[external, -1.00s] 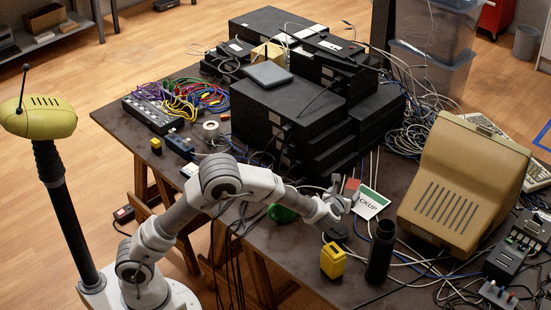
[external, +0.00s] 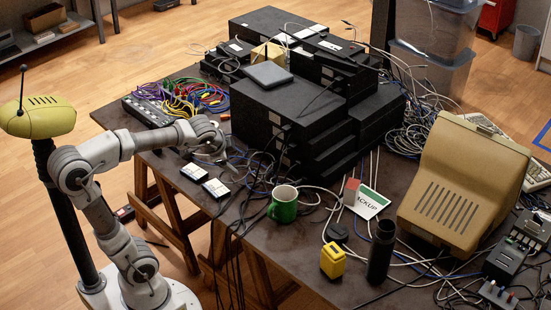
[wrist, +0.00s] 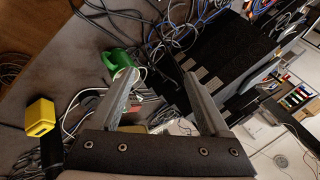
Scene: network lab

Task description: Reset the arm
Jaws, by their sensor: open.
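My arm is bent at the left of the table in the external view. My gripper (external: 214,155) is above the table's left part, near the stacked black boxes, and looks small and partly hidden by my wrist there. In the wrist view my gripper (wrist: 160,85) shows two grey fingers spread apart with nothing held between them. A green mug (external: 283,205) stands upright on the dark table (external: 300,262), well apart from my gripper. The mug also shows in the wrist view (wrist: 121,61), beyond the left finger.
Stacked black boxes (external: 285,112) stand right of my gripper. Two small white-topped boxes (external: 205,181) lie near the left edge. A yellow block (external: 332,262), black cylinder (external: 381,252), backup card (external: 368,203) and beige monitor (external: 465,185) stand farther right. Cables cross the table.

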